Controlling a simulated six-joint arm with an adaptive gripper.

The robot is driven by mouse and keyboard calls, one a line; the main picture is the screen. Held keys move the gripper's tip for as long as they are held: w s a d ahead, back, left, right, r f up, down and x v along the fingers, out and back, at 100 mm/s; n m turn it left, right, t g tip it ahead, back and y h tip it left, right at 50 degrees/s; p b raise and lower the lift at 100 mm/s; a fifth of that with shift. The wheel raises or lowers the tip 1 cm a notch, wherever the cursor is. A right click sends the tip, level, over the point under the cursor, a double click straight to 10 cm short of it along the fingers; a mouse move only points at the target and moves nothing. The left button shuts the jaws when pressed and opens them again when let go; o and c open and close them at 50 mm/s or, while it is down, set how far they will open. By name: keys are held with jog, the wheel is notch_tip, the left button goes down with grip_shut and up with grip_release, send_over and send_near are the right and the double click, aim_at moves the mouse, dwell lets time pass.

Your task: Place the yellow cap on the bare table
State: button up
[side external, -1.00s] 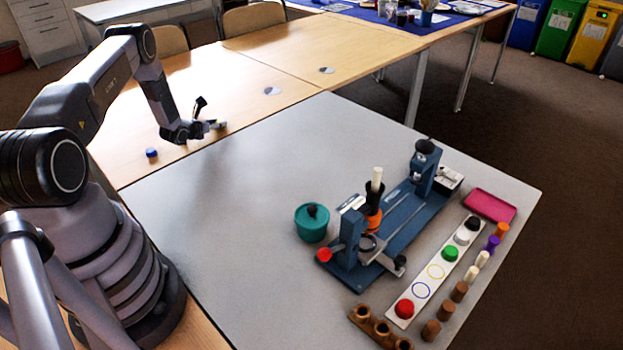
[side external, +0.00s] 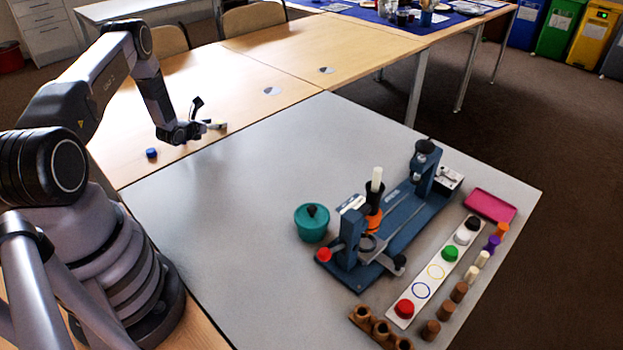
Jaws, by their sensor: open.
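My gripper (side external: 208,114) is over the wooden table at the left, beside the grey table's far left edge. Its fingers are spread apart, one dark finger up and the other pointing right. A small pale yellowish patch (side external: 208,121) shows at the lower finger; it is too small to tell whether it is the yellow cap. I make out no yellow cap clearly elsewhere. A blue cap (side external: 151,153) lies on the wooden table, left of and below my gripper. The white strip (side external: 429,285) bears red, green, white and black caps, with blue and yellow rings left empty.
A blue fixture (side external: 405,221) stands on the grey table, with a teal lidded pot (side external: 312,224) to its left. A pink tray (side external: 490,206), several small pegs and a brown holed block (side external: 381,329) lie at the right and front. The grey table's left half is clear.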

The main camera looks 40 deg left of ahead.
jog(key=v, duration=0.5)
jog(key=shift+s+r, duration=0.1)
jog(key=shift+s, duration=0.1)
jog(key=shift+s+d+r, duration=0.1)
jog(key=shift+d+r, duration=0.1)
jog(key=shift+r, duration=0.05)
jog(key=w+d+r+m+t+h, duration=0.1)
jog(key=w+d+r+m+h, duration=0.35)
jog(key=d+r, duration=0.3)
jog(key=w+d+r+m+t+h, duration=0.1)
jog(key=w+d+r+m+h, duration=0.2)
jog(key=d+r+m, duration=0.45)
jog(key=s+d+r+m+g+h, duration=0.25)
jog(key=d+r+m, duration=0.25)
jog(key=d+r, duration=0.35)
jog(key=s+d+r+m+g+h, duration=0.2)
jog(key=d+r+m+g+h, duration=0.15)
jog(key=d+r, duration=0.45)
jog(key=s+d+r+m+g, duration=0.3)
jog(key=s+d+m, duration=0.4)
jog(key=s+d, duration=0.1)
jog(key=s+r+m+y, duration=0.1)
jog(key=s+m+y, duration=0.3)
jog(key=s, duration=0.6)
jog(key=s+a+r+m+y, duration=0.1)
jog(key=s+m+y, duration=0.3)
jog(key=s+m, duration=0.5)
jog(key=shift+s+a+r, duration=0.3)
jog(key=shift+s+r, duration=0.1)
jog(key=shift+r, duration=0.4)
